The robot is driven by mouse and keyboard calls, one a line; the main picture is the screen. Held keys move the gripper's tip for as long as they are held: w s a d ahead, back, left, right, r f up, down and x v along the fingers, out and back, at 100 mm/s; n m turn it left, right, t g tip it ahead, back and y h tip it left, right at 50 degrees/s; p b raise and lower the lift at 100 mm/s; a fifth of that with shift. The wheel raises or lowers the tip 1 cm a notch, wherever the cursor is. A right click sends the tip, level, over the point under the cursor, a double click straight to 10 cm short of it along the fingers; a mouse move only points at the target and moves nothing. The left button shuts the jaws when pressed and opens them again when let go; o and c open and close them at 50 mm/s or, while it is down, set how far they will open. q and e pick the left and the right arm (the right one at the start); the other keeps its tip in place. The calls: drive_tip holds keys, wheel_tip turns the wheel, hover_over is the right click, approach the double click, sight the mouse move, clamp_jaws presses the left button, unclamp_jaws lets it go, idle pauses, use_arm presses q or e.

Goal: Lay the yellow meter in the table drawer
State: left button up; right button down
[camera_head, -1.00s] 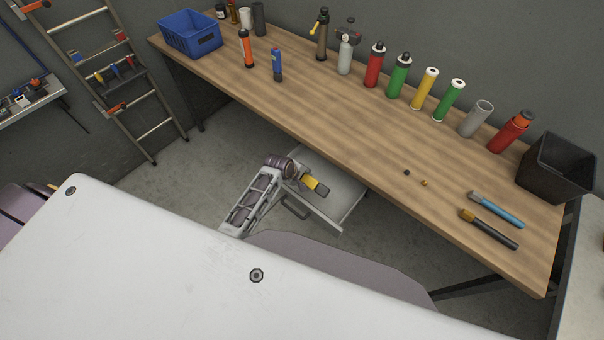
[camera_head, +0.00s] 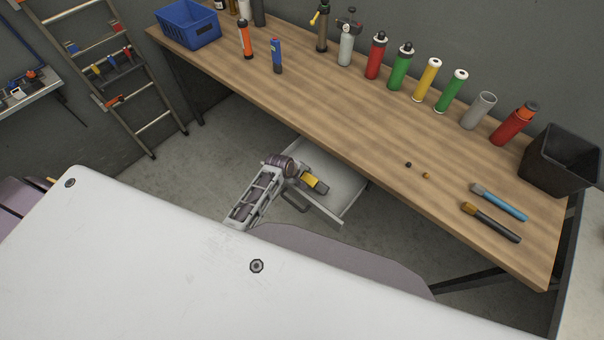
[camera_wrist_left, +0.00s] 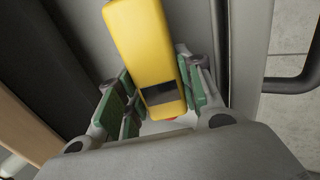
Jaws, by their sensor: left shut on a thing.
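The yellow meter (camera_head: 314,183), with a dark end, is held by my left gripper (camera_head: 302,178) over the open table drawer (camera_head: 345,184). In the left wrist view the meter (camera_wrist_left: 142,42) rises between the green finger pads of my left gripper (camera_wrist_left: 158,100), with its dark screen near the fingers. The gripper is shut on it. The drawer is light grey and sticks out from under the table's front edge. I cannot tell whether the meter touches the drawer floor. My right gripper is not in view.
The wooden table (camera_head: 390,135) overhangs the drawer's back. The drawer's dark handle (camera_wrist_left: 298,78) shows in the left wrist view. Bottles, a blue basket (camera_head: 188,25), a black bin (camera_head: 560,160) and two brush-like tools (camera_head: 492,222) stand or lie on the table.

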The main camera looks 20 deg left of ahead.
use_arm(q)
drive_tip(key=o, duration=1.1)
drive_tip(key=shift+o, duration=0.2)
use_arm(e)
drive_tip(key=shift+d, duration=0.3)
use_arm(q)
drive_tip(key=shift+r, duration=0.1)
drive_tip(key=shift+v, duration=0.95)
drive_tip(key=v, duration=1)
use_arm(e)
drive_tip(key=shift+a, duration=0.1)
use_arm(q)
drive_tip(key=shift+s, duration=0.1)
